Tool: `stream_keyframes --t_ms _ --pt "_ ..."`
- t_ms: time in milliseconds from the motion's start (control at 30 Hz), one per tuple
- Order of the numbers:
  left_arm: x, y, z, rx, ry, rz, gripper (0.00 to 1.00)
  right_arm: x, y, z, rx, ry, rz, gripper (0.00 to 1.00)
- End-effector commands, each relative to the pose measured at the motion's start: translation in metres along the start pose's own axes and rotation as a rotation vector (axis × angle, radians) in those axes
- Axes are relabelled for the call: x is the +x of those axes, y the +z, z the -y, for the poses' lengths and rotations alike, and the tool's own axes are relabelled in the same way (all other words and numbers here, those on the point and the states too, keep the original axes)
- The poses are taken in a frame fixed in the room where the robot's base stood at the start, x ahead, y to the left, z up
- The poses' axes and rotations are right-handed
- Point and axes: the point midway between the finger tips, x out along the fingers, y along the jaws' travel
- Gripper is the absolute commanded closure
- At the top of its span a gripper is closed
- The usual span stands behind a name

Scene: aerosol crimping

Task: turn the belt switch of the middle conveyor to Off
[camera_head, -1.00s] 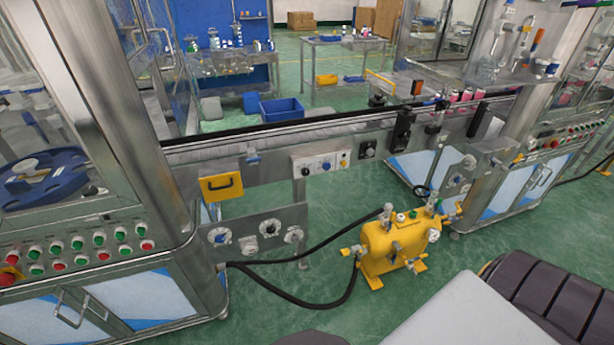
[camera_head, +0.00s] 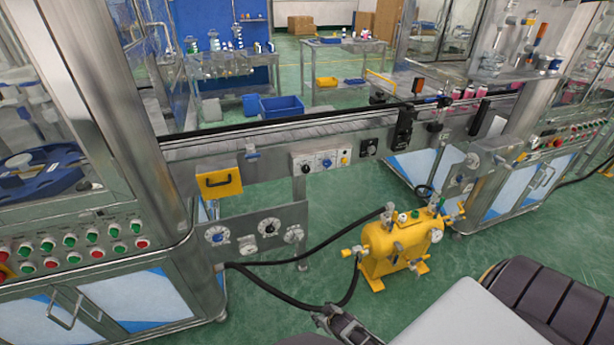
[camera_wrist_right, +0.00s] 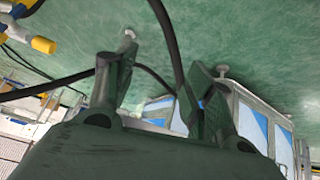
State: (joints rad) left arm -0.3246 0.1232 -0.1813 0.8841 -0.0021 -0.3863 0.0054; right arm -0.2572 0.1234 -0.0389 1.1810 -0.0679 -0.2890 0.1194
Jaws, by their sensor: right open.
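The middle conveyor (camera_head: 280,137) runs across the head view between two steel machine cabinets. On its front rail is a pale switch panel (camera_head: 320,160) with a dark knob, blue-centred dials and a yellow-and-blue button. A separate black knob plate (camera_head: 368,147) sits to its right. Labels are too small to read, so I cannot tell which is the belt switch or its setting. My right gripper (camera_head: 335,320) is at the bottom edge, low and well in front of the panel. In the right wrist view its fingers (camera_wrist_right: 160,78) are apart and empty. My left gripper is not in view.

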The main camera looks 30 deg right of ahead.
Motion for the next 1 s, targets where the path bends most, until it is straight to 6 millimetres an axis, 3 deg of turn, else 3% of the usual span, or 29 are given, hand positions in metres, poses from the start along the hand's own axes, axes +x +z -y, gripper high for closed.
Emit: stream_keyframes --t_ms 33,267,467,600,800,1000 --pt "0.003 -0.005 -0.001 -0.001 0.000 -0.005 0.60 0.001 -0.028 -0.007 0.015 0.010 -0.049 0.47" --pt "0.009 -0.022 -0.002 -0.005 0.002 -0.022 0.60 -0.021 -0.150 -0.043 0.077 0.058 -0.270 0.47" --pt "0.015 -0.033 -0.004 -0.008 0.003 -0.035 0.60 -0.064 -0.254 -0.080 0.130 0.103 -0.482 0.47" --pt "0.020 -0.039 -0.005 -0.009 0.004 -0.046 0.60 -0.108 -0.320 -0.107 0.161 0.133 -0.638 0.47" --pt "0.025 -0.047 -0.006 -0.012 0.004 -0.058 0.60 -0.172 -0.385 -0.138 0.190 0.170 -0.822 0.47" --pt "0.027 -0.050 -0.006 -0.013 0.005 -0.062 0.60 -0.207 -0.413 -0.152 0.201 0.187 -0.909 0.47"
